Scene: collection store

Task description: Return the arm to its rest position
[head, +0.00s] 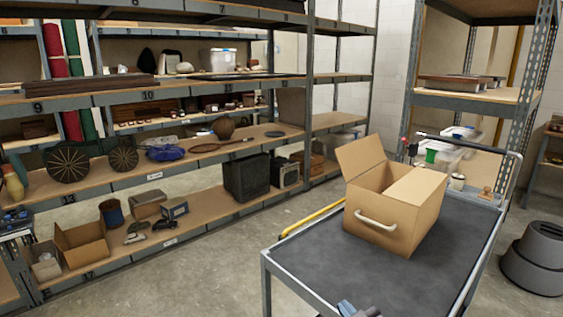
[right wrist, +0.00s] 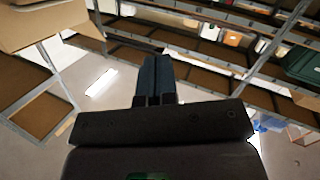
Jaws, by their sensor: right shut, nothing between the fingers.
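My right gripper (head: 356,309) shows at the bottom edge of the head view, low over the front of the dark cart top. In the right wrist view its two fingers (right wrist: 155,80) are pressed together with nothing between them. My left gripper is not seen. An open cardboard box (head: 378,228) with a white handle stands on the cart, behind the right gripper and apart from it. A cardboard box also shows at the top left of the right wrist view (right wrist: 45,28).
The cart (head: 345,262) has a dark top, a yellow bar on its left and a metal push handle. Shelving (head: 215,150) with many stored items lines the left and back. Another rack (head: 480,100) stands at the right. Dark grey round steps (head: 540,255) stand at right. Floor (head: 210,280) is clear between shelving and cart.

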